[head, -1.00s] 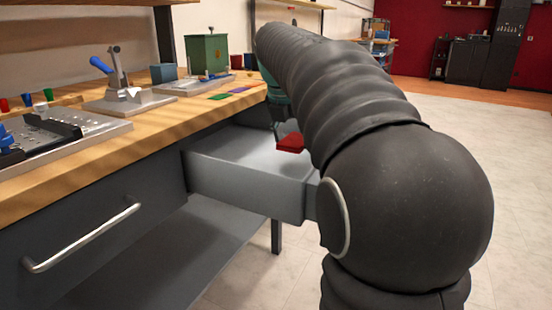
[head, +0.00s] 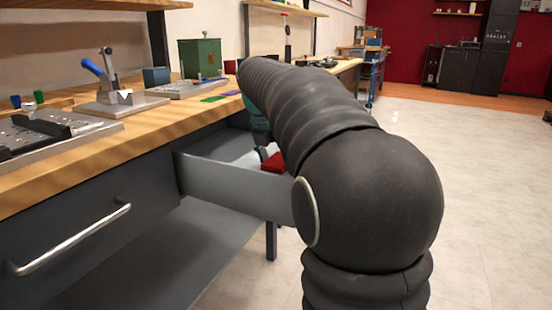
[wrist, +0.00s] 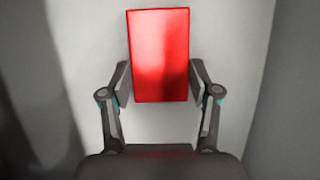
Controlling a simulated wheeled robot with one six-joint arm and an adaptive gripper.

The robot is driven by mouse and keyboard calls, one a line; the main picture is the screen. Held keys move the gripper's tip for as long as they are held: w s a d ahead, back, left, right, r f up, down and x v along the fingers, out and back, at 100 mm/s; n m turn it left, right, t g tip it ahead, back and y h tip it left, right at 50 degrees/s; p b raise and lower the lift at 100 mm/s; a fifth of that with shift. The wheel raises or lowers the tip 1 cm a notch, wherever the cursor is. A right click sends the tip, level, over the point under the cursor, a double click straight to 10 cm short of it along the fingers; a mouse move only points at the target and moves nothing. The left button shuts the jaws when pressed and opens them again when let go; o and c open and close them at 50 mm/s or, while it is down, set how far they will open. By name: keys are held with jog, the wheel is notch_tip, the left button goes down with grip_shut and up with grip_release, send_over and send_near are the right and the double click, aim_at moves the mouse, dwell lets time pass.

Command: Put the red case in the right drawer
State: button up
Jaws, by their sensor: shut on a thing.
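The red case (head: 272,162) is held at the open right drawer (head: 232,187), inside or just above its opening. In the wrist view the red case (wrist: 160,55) lies upright in the picture between the two fingertips of my gripper (wrist: 160,82), one finger against each long side. My gripper is shut on it. Behind the case is the pale drawer floor (wrist: 230,60); I cannot tell whether the case touches it. In the head view, my black arm hides part of the drawer and most of my gripper.
A closed drawer with a metal handle (head: 72,240) is at the left. The wooden worktop (head: 125,135) above carries a blue-handled clamp (head: 108,85), a green box (head: 202,58) and flat coloured plates. Open floor (head: 480,160) lies to the right.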

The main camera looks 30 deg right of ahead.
jog(key=shift+f, duration=0.15)
jog(key=o, duration=1.2)
jog(key=p+v, duration=0.3)
jog(key=v, duration=0.9)
jog(key=shift+r, duration=0.2)
